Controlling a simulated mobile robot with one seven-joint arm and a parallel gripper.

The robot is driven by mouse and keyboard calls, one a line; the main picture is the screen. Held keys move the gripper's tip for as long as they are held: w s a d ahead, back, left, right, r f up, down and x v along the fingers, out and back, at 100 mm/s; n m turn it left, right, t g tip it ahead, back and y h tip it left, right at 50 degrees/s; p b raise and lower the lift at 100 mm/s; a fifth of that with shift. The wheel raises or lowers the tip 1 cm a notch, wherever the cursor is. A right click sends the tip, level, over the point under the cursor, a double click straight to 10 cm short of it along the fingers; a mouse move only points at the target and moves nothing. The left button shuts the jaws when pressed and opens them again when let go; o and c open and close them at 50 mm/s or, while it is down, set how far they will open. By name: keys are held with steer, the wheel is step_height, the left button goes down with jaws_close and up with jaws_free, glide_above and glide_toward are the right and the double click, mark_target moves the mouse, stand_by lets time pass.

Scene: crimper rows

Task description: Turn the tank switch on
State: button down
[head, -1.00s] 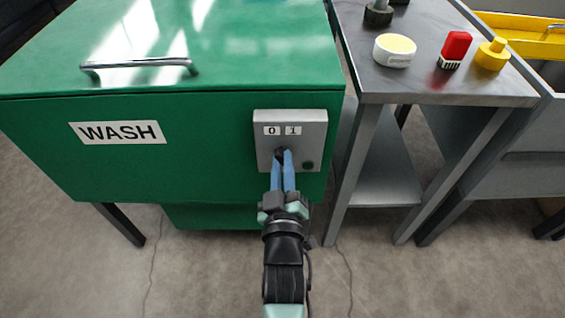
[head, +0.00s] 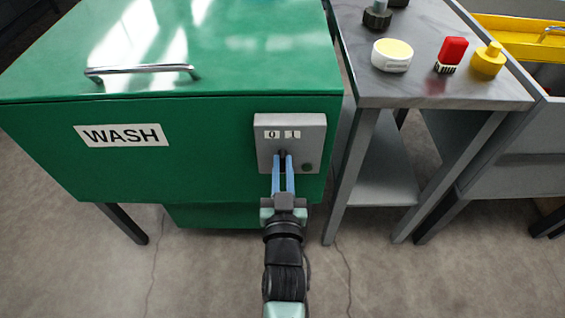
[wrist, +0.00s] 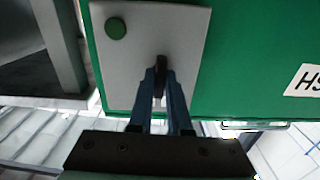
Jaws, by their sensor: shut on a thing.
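The green tank (head: 215,180) bears a WASH label (head: 121,135) and, on its front right, a grey switch panel (head: 312,137). The panel has the marks 0 and 1 (head: 282,134) near its top, 0 at left and 1 at right. Below them is a small black switch knob (wrist: 161,62), mostly covered by my blue fingers. My gripper (head: 283,158) is shut on the knob, one finger on each side. In the wrist view the knob looks about in line with the fingers; which mark it points to is hard to tell.
A round green button (wrist: 116,28) is on the panel beside the knob. A grey table (head: 430,88) stands close at right with a yellow-topped white tub (head: 391,58), a red-and-white item (head: 452,54) and a yellow bottle (head: 488,60). A chrome handle (head: 142,70) is on the tank lid.

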steer(key=m, duration=0.5)
steer(key=shift+p, duration=0.3)
steer(key=shift+m, duration=0.4)
steer(key=c, duration=0.9)
jaws_free()
steer(key=shift+o, duration=0.2)
steer(key=s+p, duration=0.1)
steer(key=s, duration=1.2)
